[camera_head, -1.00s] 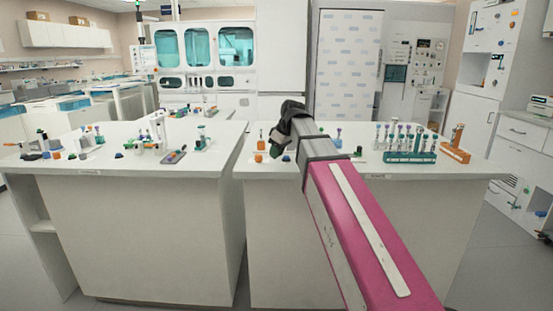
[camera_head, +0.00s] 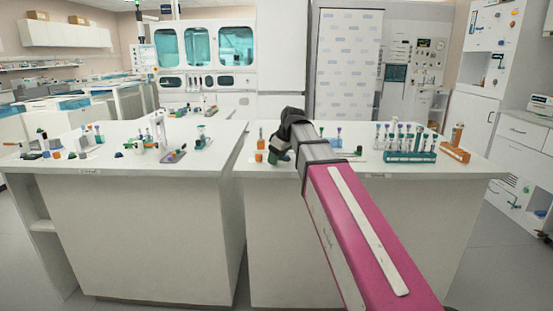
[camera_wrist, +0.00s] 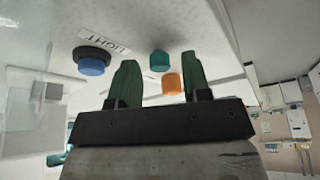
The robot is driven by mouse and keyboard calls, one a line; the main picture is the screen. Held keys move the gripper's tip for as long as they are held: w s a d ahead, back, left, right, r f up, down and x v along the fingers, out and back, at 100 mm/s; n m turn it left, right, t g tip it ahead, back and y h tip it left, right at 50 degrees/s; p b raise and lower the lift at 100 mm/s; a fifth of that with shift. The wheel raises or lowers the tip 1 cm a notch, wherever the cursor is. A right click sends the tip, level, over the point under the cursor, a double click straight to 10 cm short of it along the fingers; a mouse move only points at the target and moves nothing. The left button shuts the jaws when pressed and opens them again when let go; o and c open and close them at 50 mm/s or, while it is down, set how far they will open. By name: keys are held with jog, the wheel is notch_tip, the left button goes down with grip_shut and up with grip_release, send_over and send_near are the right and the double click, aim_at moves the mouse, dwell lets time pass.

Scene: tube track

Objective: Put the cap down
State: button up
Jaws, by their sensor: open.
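My gripper (camera_wrist: 155,85) is open in the wrist view, its two green fingers apart with nothing held between them. A small teal cap-like piece (camera_wrist: 160,61) lies on the white surface beyond the gap between the fingers. An orange piece (camera_wrist: 172,84) shows beside it, also seen through the gap. I cannot tell for sure which piece is the cap. In the head view, my gripper (camera_head: 279,155) is low over the left part of the right bench (camera_head: 360,175). The arm's end hides part of the bench top there.
A blue dome in a black collar (camera_wrist: 92,60) sits by a "LIGHT" label. An orange piece (camera_head: 260,144) stands left of my gripper. A teal rack with several tubes (camera_head: 409,157) and an orange rack (camera_head: 454,154) stand to the right. A gap separates the left bench (camera_head: 120,170).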

jog(key=v, duration=1.2)
jog(key=shift+s, duration=0.15)
